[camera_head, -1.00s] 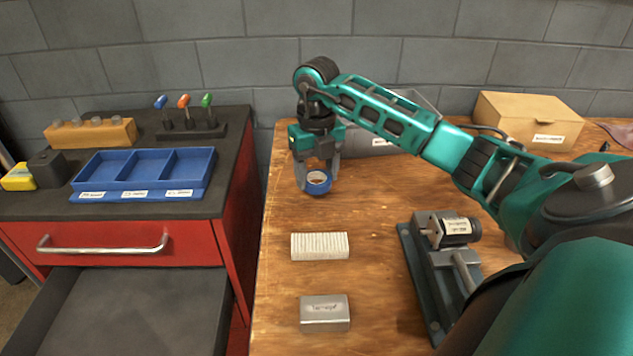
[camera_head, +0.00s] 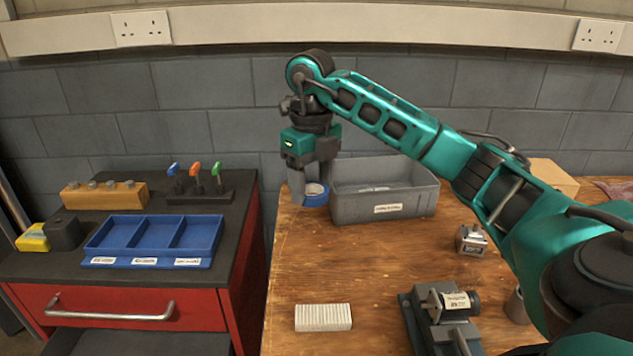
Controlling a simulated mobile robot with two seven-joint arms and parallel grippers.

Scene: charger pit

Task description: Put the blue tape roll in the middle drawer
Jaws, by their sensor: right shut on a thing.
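The blue tape roll (camera_head: 316,195) is between the fingers of my right gripper (camera_head: 311,187), which is shut on it. The gripper points down and holds the roll near the back left corner of the wooden bench, just left of the grey bin. The red drawer cabinet (camera_head: 236,277) stands to the left of the bench. Its top drawer front (camera_head: 100,309) with a metal handle looks shut. A dark open drawer (camera_head: 142,341) shows below it, mostly cut off by the lower edge of the picture. My left gripper is not in view.
A grey bin (camera_head: 385,207) stands right beside the gripper. On the cabinet top are a blue tray (camera_head: 155,238), a screwdriver rack (camera_head: 200,195) and a wooden block (camera_head: 104,196). A white ribbed block (camera_head: 323,317) and a motor fixture (camera_head: 441,318) are on the bench.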

